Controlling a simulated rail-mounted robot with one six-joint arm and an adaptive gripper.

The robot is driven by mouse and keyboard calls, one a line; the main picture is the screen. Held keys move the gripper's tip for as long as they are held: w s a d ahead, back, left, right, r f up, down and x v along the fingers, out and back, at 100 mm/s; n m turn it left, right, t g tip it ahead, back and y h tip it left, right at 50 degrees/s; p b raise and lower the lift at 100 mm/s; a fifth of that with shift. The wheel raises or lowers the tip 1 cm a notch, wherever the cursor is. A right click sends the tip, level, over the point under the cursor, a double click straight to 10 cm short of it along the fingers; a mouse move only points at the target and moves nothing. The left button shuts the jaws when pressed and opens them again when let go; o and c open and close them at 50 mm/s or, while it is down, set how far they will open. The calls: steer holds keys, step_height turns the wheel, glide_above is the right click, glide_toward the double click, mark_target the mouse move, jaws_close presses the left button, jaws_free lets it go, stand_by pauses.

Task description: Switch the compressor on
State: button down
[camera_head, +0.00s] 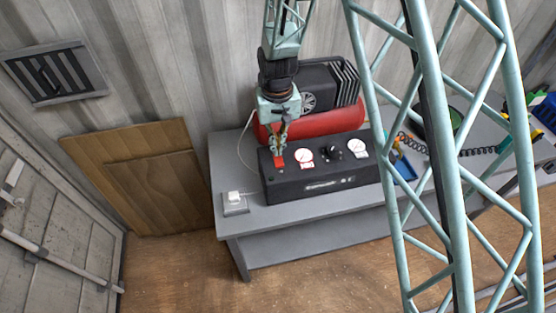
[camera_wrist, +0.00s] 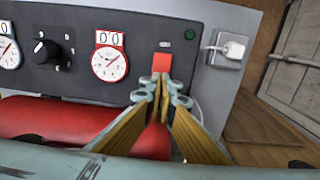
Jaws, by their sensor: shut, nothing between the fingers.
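The compressor (camera_head: 318,118) has a red tank and a black motor and stands on the grey bench. Its black control panel (camera_head: 325,182) is in front of the tank. A red rocker switch (camera_wrist: 161,62) is at one end of the panel; it also shows in the head view (camera_head: 279,162). A small green indicator (camera_wrist: 190,34) is near it; I cannot tell whether it is lit. My gripper (camera_wrist: 161,82) is shut and empty, its fingertips right at the red switch's edge. I cannot tell whether they touch it. The head view shows my gripper (camera_head: 279,146) pointing down.
The panel has two dial gauges (camera_head: 303,155) (camera_head: 357,148) and a black knob (camera_head: 333,149). A white plug (camera_head: 234,196) sits in a socket box left of the panel. The bench (camera_head: 275,216) has tools at right. A wooden board (camera_head: 135,190) leans on the wall.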

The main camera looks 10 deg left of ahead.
steer(key=shift+f+b, duration=0.8)
steer(key=shift+f, duration=0.35)
stand_by(1.4)
steer(key=shift+r, duration=0.15)
steer(key=shift+r+p, duration=1.15)
steer(key=shift+r, duration=2.2)
